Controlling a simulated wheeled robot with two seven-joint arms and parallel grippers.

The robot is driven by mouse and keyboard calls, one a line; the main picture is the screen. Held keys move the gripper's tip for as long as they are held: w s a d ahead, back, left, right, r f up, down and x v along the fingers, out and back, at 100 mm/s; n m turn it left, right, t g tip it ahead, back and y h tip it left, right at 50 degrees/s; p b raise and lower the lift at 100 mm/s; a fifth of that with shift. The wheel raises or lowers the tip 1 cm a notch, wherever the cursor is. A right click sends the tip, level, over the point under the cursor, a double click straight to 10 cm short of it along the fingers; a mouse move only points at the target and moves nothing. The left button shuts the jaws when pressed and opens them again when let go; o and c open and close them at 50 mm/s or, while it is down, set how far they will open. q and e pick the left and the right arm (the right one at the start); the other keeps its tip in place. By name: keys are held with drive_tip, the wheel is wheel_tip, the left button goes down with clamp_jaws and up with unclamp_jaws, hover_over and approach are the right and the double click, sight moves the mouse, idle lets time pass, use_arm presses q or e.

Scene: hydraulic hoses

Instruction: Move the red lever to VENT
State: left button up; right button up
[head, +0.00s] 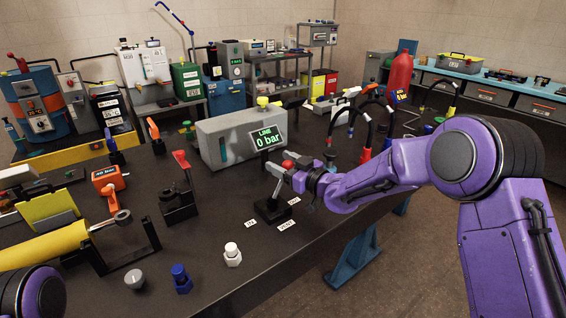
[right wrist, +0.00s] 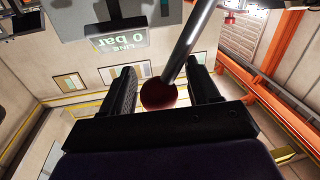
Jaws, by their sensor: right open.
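The red lever's ball knob (head: 288,165) stands above a black base (head: 272,209) near the bench's front edge. Small white labels lie around the base; the front one (head: 287,225) appears to read VENT. My right gripper (head: 286,176) is at the knob. In the right wrist view, the dark red knob (right wrist: 158,94) and its silver rod (right wrist: 193,45) sit between the two spread fingers of my right gripper (right wrist: 164,88). The knob looks close to the left finger; contact cannot be told. My left gripper is out of view.
The display (head: 268,138) behind the lever reads LINE 0 bar. A red-handled valve (head: 181,185) stands to the left. A white fitting (head: 232,254) and a blue fitting (head: 181,278) stand in front on the dark bench. Hoses (head: 375,110) hang behind my right arm.

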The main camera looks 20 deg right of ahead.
drive_tip(key=shift+w, duration=0.1)
clamp_jaws()
drive_tip(key=a+n+b, duration=0.1)
drive_tip(key=s+a+n, duration=0.1)
drive_tip(key=a+n, duration=0.1)
drive_tip(key=s+a+r+n+b, duration=0.1)
drive_tip(key=a+n, duration=0.1)
drive_tip(key=shift+g+h+b, duration=0.3)
drive_tip(key=shift+g+h, duration=0.1)
unclamp_jaws()
drive_tip(key=f+b+v, duration=0.1)
drive_tip(key=b+v, duration=0.1)
drive_tip(key=v, duration=0.8)
drive_tip(key=shift+s+r, duration=0.25)
drive_tip(key=shift+r, duration=0.25)
